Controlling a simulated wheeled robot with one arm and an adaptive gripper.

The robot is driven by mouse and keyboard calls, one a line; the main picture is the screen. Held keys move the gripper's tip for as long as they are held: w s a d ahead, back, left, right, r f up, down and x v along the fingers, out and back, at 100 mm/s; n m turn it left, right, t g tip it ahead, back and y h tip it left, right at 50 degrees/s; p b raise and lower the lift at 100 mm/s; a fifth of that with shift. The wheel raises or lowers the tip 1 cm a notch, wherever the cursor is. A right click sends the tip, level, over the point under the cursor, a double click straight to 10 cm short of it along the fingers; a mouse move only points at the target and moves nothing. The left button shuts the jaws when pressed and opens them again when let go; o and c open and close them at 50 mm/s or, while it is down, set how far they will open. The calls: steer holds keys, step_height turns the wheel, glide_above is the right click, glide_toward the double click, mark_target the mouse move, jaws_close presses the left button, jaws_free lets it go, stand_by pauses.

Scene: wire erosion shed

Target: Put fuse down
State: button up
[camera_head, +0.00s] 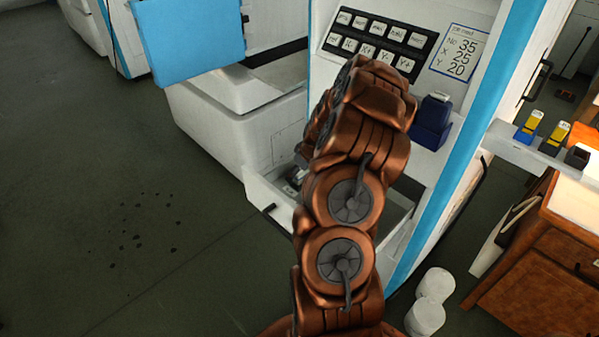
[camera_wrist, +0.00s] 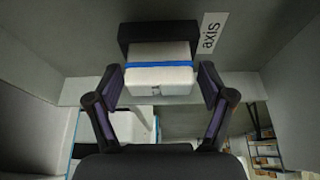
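In the wrist view, a white block-shaped fuse (camera_wrist: 160,80) with a blue band sits between the two fingers of my gripper (camera_wrist: 161,84). A label (camera_wrist: 211,32) reading "axis" is to the right of the black block. In the head view my arm hides the gripper and fuse.
In the head view, a button panel (camera_head: 380,43) and a blue block with a white top (camera_head: 433,122) are on the white machine. A shelf (camera_head: 506,142) at right carries several small coloured blocks. White rolls (camera_head: 427,316) stand on the floor.

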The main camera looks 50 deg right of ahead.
steer(key=shift+r, duration=0.1)
steer(key=shift+r+p, duration=0.65)
steer(key=shift+p, duration=0.1)
steer(key=b+v, duration=0.2)
steer(key=v, duration=1)
steer(key=s+a+r+n+g+y, duration=0.1)
steer(key=s+a+r, duration=0.15)
steer(key=a, duration=1.05)
steer(key=s+a+r+g+y, duration=0.15)
steer(key=a+r, duration=0.25)
steer(key=a, duration=0.8)
steer(key=s+a+g, duration=0.1)
steer(key=s+a, duration=0.3)
steer(key=s, duration=0.3)
steer(key=s+a+r+g+h, duration=0.1)
steer(key=s+a, duration=0.3)
steer(key=s, duration=0.3)
steer(key=s+a+r+g+h, duration=0.1)
steer(key=s+a, duration=0.3)
steer(key=s, duration=0.3)
steer(key=shift+s+a+m+g, duration=0.25)
steer(key=shift+s+m+g, duration=0.1)
steer(key=shift+m, duration=0.05)
steer(key=shift+r+h, duration=0.1)
steer(key=shift+h, duration=0.15)
